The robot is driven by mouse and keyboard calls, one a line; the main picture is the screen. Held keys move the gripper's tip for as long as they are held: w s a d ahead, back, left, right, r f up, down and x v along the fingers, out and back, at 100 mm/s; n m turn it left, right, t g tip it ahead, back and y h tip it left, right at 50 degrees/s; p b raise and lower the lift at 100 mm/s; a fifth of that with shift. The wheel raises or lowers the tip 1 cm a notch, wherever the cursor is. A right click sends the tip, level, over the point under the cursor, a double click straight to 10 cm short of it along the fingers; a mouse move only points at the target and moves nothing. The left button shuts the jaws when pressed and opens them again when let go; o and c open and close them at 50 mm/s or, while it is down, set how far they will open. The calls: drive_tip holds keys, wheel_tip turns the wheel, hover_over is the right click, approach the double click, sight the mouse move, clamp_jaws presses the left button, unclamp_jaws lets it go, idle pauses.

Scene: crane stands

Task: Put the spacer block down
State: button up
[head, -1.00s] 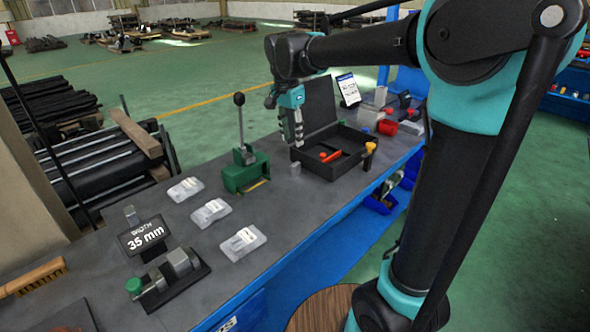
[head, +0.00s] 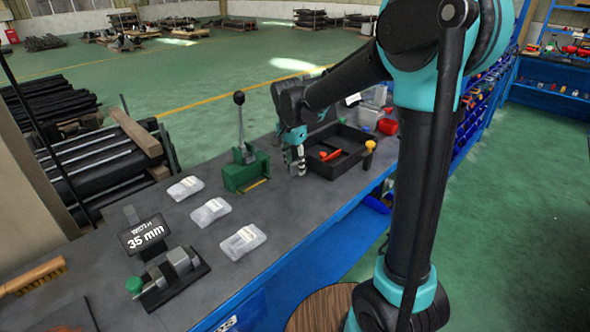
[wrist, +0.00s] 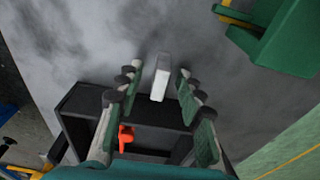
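The spacer block, a small light grey block (wrist: 160,78), stands on the grey bench top in the wrist view, between and just beyond my fingertips. Clear gaps show on both sides of it. My gripper (wrist: 158,74) is open, with a green-padded finger on either side. In the head view my gripper (head: 295,166) is low over the bench, just left of the black open box (head: 324,172). There the fingers largely cover the block, and I cannot tell its exact outline.
The black box holds a red-orange item (head: 330,155). A green lever press (head: 245,170) stands left of my gripper. Several clear packets (head: 243,242), a "35 mm" display (head: 143,235) and a green-knobbed fixture (head: 168,278) are nearer.

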sight(295, 163)
drive_tip(key=shift+c, duration=0.6)
clamp_jaws()
wheel_tip(295, 163, up, 20)
idle(0.4)
idle(0.5)
